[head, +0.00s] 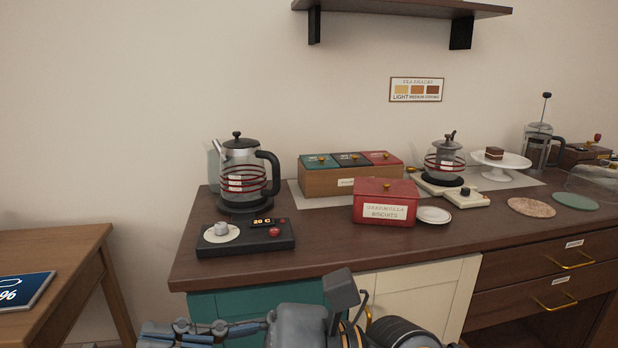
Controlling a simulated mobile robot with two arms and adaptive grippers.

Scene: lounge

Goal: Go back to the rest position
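One of my grippers (160,338) shows at the bottom edge, in front of the teal cabinet door. It points left, and its wrist comes in from the right, so I take it for my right gripper. Its fingers are seen side-on and partly cut off by the frame, so I cannot tell whether they are open or shut. No object shows in it. My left gripper is not in view.
The wooden counter (330,242) holds a kettle (240,175), a control box (246,238), a tea box (345,180), a red biscuit tin (385,202) and a smaller pot (445,160). A side table (60,250) with a tablet (22,292) stands left. A shelf (400,8) hangs above.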

